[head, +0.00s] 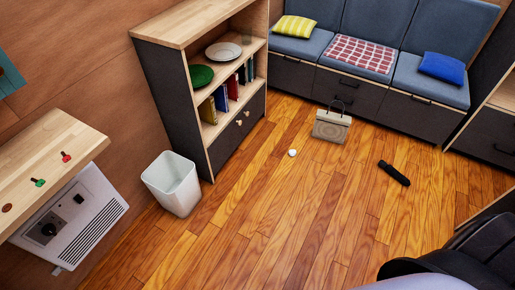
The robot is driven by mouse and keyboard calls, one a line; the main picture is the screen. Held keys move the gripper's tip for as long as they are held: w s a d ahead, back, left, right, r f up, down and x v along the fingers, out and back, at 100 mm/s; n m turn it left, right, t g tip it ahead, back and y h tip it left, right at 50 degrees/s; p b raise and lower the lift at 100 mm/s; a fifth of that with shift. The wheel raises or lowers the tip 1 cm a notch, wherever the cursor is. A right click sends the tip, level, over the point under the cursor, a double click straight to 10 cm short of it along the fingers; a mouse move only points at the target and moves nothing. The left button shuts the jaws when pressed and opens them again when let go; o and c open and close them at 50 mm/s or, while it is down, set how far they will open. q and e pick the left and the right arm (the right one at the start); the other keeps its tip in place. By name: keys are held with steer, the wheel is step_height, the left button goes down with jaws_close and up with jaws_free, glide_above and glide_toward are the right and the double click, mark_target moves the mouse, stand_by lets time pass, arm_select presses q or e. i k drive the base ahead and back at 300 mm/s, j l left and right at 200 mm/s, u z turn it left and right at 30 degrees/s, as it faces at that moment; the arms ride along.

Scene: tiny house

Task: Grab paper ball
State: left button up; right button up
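A small white paper ball (292,153) lies on the wooden floor near the middle of the head view. It is to the left of a grey handbag and to the right of the shelf unit. Neither of my grippers shows in this view. A dark part of my own body fills the bottom right corner.
A white bin (172,184) stands left by the shelf unit (168,98). A bench (370,88) lines the back. The floor (270,230) in front is clear.

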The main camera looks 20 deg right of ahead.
mark_target(292, 152)
steer(key=i+l+u, duration=0.25)
steer(key=l+u, duration=0.15)
steer(key=l, duration=0.3)
steer(key=i+l+u, duration=0.15)
steer(key=l+u, duration=0.25)
steer(key=l, duration=0.35)
steer(key=l+u, duration=0.4)
steer(key=l, duration=0.4)
